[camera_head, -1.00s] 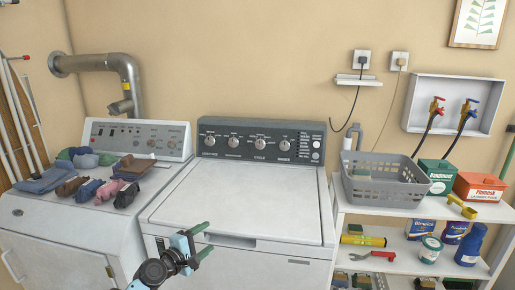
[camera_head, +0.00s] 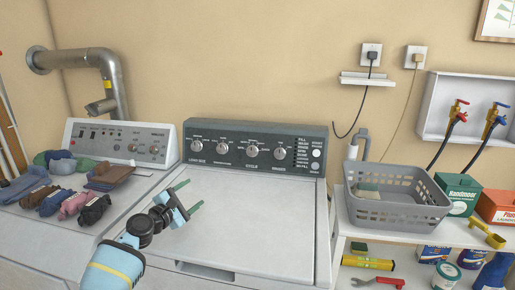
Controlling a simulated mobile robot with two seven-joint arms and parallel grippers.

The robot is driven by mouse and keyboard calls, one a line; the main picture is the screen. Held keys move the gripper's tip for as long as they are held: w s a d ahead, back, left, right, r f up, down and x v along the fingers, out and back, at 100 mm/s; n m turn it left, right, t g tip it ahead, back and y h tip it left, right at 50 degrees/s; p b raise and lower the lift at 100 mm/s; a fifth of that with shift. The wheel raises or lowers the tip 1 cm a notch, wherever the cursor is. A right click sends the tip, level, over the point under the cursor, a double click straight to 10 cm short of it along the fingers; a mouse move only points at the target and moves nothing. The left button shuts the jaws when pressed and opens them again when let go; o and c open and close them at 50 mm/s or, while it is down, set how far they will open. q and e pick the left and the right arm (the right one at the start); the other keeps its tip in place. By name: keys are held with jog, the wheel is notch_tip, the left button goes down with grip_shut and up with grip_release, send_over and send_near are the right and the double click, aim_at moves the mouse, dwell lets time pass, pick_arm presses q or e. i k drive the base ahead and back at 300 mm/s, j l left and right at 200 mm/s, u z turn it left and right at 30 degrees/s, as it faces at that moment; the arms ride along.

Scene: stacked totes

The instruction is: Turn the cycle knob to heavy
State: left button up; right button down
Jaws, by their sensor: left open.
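The washer's dark control panel (camera_head: 300,133) stands at the back of the white washer (camera_head: 255,225) in the head view. It carries several silver knobs in a row. The cycle knob (camera_head: 252,152) is the one above the "CYCLE" label; its exact setting is too small to read. My left gripper (camera_head: 192,197) is open and empty, with green-tipped fingers pointing up and right. It is over the washer's lid, in front of and left of the cycle knob, apart from the panel. My right gripper is not in view.
A second white machine (camera_head: 150,140) on the left bears several folded clothes (camera_head: 60,185). A grey basket (camera_head: 398,205) sits on the white shelf (camera_head: 440,231) at right, beside detergent boxes (camera_head: 458,193). The washer's lid is bare apart from my arm above it.

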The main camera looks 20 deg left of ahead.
aim_at(252, 150)
jog(key=i+l, duration=0.15)
jog(key=i, duration=0.3)
jog(key=i+l, duration=0.15)
jog(key=i, duration=0.3)
